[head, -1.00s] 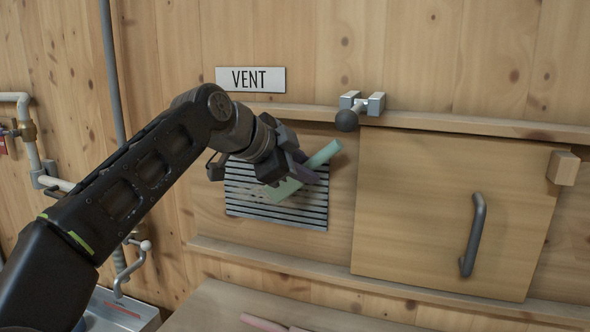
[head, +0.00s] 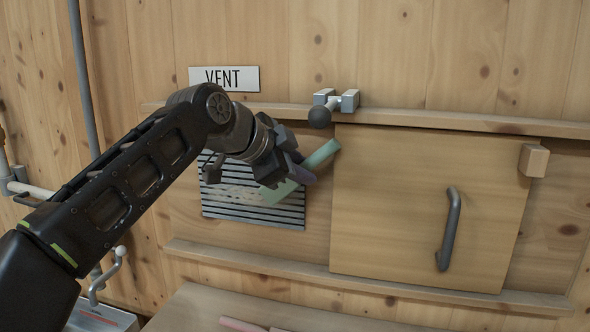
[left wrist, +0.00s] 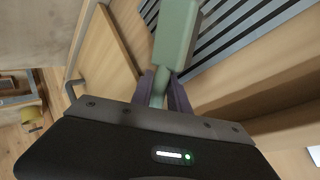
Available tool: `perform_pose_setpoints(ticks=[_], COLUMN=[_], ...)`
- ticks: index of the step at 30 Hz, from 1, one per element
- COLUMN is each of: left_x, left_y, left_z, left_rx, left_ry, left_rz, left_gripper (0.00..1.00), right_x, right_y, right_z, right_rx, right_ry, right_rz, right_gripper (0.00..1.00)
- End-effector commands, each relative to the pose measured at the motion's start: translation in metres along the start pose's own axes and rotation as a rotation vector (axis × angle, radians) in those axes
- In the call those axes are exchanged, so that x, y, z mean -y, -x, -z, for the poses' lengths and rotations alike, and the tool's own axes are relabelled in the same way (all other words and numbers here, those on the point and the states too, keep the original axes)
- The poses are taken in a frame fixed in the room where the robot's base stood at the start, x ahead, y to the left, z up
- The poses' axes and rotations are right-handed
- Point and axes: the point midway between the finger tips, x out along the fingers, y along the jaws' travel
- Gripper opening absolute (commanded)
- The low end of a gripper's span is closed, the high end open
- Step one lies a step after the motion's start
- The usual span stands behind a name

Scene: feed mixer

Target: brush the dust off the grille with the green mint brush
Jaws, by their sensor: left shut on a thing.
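The slatted grille (head: 252,212) is set in the wooden wall under the VENT sign. A pale, dusty-looking patch (head: 232,192) lies on its left and middle slats. My left gripper (head: 299,172) is shut on the green mint brush, in front of the grille's right side. In the left wrist view the brush (left wrist: 177,35) stands out between the fingers (left wrist: 163,92), with the grille (left wrist: 240,25) behind. I cannot tell whether it touches the slats.
A wooden sliding panel (head: 400,210) with a grey handle (head: 449,230) is right of the grille, between two rails. A latch with a dark knob (head: 320,117) sits on the upper rail. A pink object (head: 240,325) lies on the surface below.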

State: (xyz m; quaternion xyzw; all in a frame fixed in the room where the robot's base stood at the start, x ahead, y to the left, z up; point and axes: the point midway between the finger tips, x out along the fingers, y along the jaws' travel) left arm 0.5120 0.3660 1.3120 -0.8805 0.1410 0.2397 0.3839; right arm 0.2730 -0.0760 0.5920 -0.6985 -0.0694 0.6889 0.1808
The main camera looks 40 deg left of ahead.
Motion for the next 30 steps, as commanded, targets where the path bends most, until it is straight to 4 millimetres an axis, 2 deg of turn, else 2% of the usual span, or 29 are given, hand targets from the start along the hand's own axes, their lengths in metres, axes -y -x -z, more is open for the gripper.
perform_pose_setpoints(ticks=[8, 21, 30], left_x=[-0.001, -0.015, -0.016], left_y=[-0.001, -0.014, -0.015], left_z=[0.002, 0.028, 0.031], left_rx=[0.000, 0.001, -0.001], left_ry=[0.000, 0.000, 0.000], left_rz=[0.000, 0.000, 0.001], left_gripper=[0.00, 0.00, 0.00], right_x=[0.000, -0.001, -0.001], right_y=[0.000, -0.002, -0.002], right_z=[0.000, 0.000, 0.000], right_rx=[0.000, 0.000, 0.000], right_ry=[0.000, 0.000, 0.000], right_rz=[0.000, 0.000, 0.000], right_gripper=[0.00, 0.00, 0.00])
